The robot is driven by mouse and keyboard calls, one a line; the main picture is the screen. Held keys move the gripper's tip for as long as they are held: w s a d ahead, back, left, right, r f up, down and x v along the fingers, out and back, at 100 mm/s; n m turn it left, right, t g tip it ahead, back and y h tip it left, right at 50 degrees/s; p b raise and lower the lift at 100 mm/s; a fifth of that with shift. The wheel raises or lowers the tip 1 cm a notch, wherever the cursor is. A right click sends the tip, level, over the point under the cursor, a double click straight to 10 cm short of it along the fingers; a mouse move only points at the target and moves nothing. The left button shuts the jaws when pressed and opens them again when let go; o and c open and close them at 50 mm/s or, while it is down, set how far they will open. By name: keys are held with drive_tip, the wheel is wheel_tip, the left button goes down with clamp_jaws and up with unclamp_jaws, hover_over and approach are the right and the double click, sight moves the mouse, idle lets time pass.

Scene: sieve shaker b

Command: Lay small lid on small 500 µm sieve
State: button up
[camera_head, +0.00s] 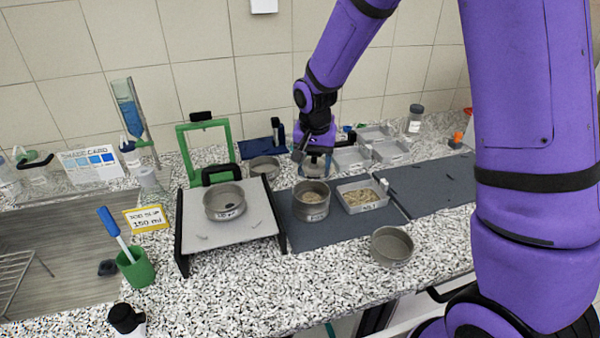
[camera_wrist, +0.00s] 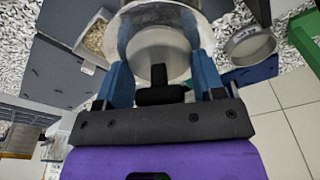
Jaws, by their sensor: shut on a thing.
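My gripper (camera_head: 316,155) is shut on the black knob of the small lid, a pale round disc (camera_wrist: 155,42). In the wrist view my blue fingers (camera_wrist: 163,82) stand on either side of the knob. In the head view the lid is mostly hidden below my gripper, above and just behind a round metal sieve (camera_head: 312,212) with grain inside on the dark mat. Other round metal sieves stand on the shaker platform (camera_head: 224,212), behind it (camera_head: 264,175) and at the counter's front (camera_head: 391,258). Their labels are too small to read, so I cannot tell which is 500 µm.
A tray of grain (camera_head: 382,186) stands right of the sieve on the mat. Empty trays (camera_head: 351,160) stand behind it. The shaker (camera_head: 265,222) with its green frame (camera_head: 183,150) is to the left. The right dark mat (camera_head: 435,190) is largely clear.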

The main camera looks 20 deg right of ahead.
drive_tip(key=shift+w+a, duration=0.1)
drive_tip(key=shift+a+f, duration=0.1)
drive_tip(key=shift+f, duration=2.8)
drive_tip(key=shift+f, duration=0.65)
drive_tip(key=o, duration=1.1)
drive_tip(key=shift+r, duration=3.55)
